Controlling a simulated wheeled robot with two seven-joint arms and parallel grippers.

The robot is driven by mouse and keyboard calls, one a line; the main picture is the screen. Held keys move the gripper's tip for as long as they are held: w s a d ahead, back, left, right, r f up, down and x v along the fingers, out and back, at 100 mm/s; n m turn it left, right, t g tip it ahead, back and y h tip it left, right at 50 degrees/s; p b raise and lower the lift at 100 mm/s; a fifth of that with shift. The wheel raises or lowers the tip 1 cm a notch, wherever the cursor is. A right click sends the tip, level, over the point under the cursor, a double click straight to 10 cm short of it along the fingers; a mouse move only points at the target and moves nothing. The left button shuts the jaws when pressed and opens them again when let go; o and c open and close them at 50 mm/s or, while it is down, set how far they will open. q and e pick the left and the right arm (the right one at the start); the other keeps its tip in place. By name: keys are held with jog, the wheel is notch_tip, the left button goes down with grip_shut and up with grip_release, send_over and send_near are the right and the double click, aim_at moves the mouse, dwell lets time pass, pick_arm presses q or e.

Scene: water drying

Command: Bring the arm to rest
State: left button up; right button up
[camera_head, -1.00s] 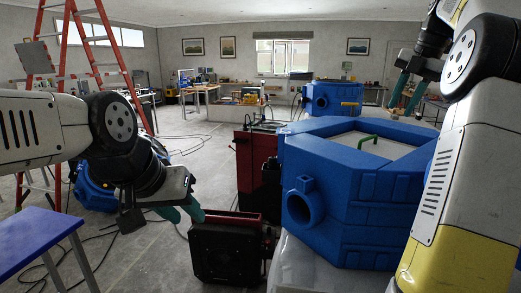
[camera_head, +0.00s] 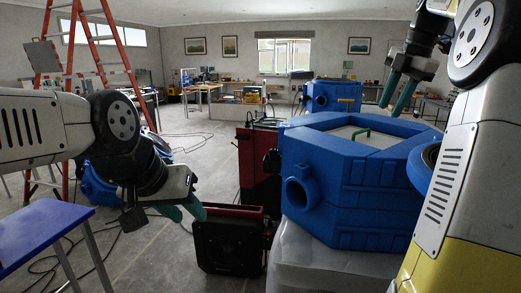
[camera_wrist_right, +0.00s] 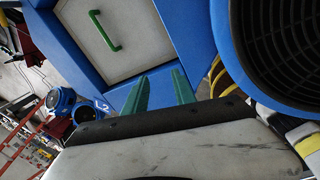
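My left gripper (camera_head: 186,212) hangs at the left of the head view, its green fingers pointing down and right above the floor. It holds nothing that I can see; the gap between its fingers is hard to judge. My right gripper (camera_head: 396,92) is raised at the upper right, with its green fingers spread and empty. In the right wrist view its fingers (camera_wrist_right: 160,90) are apart, with nothing between them. Behind them is the big blue unit (camera_head: 345,195) with a pale top panel and a green handle (camera_head: 361,133).
A black and red heater-like box (camera_head: 228,240) stands on the floor by the blue unit, with a red cabinet (camera_head: 258,165) behind. A blue table (camera_head: 40,232) is at the left front, an orange ladder (camera_head: 75,90) behind it. A round blue fan housing (camera_head: 424,168) is beside my right arm.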

jog(key=s+a+f+m+t, duration=0.3)
jog(key=s+a+f+m, duration=1.4)
jog(key=s+a+m, duration=0.2)
jog(key=s+m, duration=0.2)
jog(key=shift+s+a+f+m, duration=0.2)
jog(key=shift+s+a+m, duration=0.1)
jog(key=shift+s+m, duration=0.1)
jog(key=shift+d, duration=0.1)
